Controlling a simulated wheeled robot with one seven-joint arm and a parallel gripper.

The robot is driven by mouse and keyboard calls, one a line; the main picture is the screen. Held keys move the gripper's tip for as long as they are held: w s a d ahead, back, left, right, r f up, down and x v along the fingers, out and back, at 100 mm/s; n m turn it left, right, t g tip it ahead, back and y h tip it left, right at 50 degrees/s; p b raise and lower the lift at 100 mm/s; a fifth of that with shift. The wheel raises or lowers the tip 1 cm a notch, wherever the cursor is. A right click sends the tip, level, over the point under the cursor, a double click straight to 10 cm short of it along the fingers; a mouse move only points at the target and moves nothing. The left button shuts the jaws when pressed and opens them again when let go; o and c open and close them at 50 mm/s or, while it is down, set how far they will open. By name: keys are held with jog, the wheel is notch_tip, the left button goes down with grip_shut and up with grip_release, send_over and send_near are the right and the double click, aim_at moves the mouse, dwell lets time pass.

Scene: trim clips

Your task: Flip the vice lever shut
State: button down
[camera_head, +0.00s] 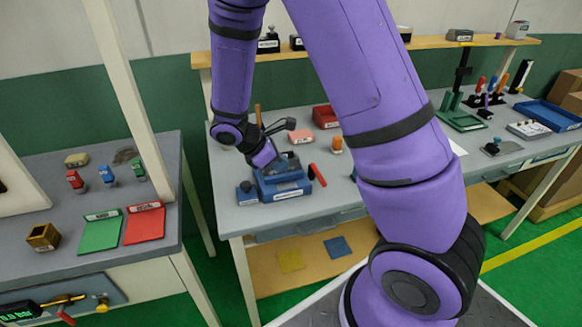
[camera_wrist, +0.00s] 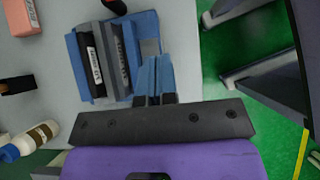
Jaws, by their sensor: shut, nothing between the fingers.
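The blue vice (camera_head: 287,188) stands near the front edge of the grey workbench, with grey jaws on top and a label on its front. It also shows in the wrist view (camera_wrist: 82,62), left of my fingers. A red lever handle (camera_head: 317,174) sticks out at a tilt at the vice's right side; in the wrist view, only a bit of red and black shows at the top edge. My gripper (camera_head: 281,167) is at the top of the vice, pointing down. In the wrist view my fingers (camera_wrist: 154,78) are together and hold nothing. I cannot tell whether they touch the vice.
My upper arm hides the bench's middle. Another bench (camera_head: 90,240) stands left across a gap.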

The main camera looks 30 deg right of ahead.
jog(key=x, duration=0.8)
jog(key=shift+s+r, duration=0.1)
jog(key=d, duration=0.2)
jog(key=d+f, duration=0.1)
jog(key=shift+s, duration=0.4)
jog(key=shift+s+d+f, duration=0.1)
jog(key=shift+s+d, duration=0.05)
jog(key=shift+d, duration=0.45)
jog(key=shift+d, duration=0.1)
